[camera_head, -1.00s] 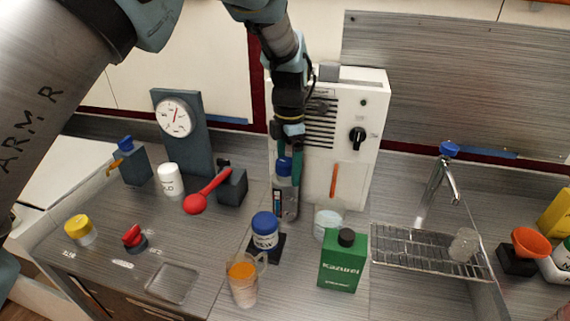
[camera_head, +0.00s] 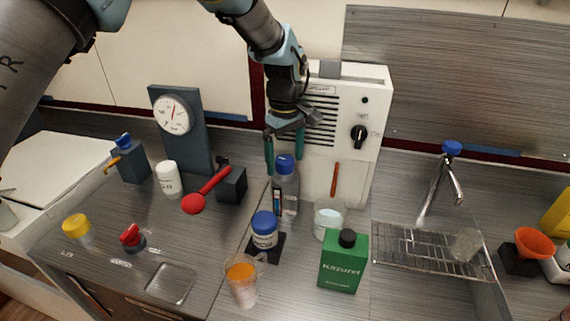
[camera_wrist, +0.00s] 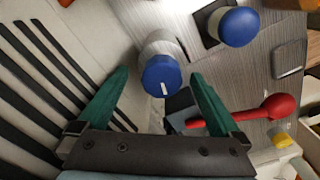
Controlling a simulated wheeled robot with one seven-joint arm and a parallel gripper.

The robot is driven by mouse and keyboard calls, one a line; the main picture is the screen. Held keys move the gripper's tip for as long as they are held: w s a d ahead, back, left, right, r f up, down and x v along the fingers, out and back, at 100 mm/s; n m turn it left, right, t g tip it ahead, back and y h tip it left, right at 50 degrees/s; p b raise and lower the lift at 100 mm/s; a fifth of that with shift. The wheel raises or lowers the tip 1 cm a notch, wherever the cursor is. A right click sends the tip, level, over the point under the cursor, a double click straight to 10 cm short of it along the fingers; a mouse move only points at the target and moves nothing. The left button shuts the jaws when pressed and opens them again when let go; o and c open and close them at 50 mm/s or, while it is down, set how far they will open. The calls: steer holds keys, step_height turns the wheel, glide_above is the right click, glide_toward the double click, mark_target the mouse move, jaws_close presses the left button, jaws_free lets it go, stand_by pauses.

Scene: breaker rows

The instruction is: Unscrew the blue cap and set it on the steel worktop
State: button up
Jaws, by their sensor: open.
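The blue cap (camera_head: 285,164) sits on a clear bottle (camera_head: 289,192) standing in front of the white panel box. In the wrist view the cap (camera_wrist: 161,76) shows a white mark on its top. My gripper (camera_head: 284,166) points down over the bottle, its green fingers spread, one on each side of the cap in the picture. In the wrist view my gripper (camera_wrist: 159,75) is open with a gap between each finger and the cap; nothing is held. The steel worktop (camera_head: 215,245) lies around the bottle.
A blue-lidded jar (camera_head: 264,232) stands on a black pad in front of the bottle. A beaker (camera_head: 329,220), a green box-shaped bottle (camera_head: 343,264) and a measuring cup (camera_head: 242,283) stand near. The red-handled lever (camera_head: 205,192) is left. Open worktop lies left of the jar.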

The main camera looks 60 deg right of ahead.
mark_target(285, 159)
steer(key=m, duration=0.3)
steer(key=shift+a, duration=0.1)
steer(key=c, duration=1.5)
steer(key=n, duration=0.3)
steer(key=shift+n, duration=0.3)
steer(key=shift+r, duration=0.15)
steer(key=shift+r, duration=2.3)
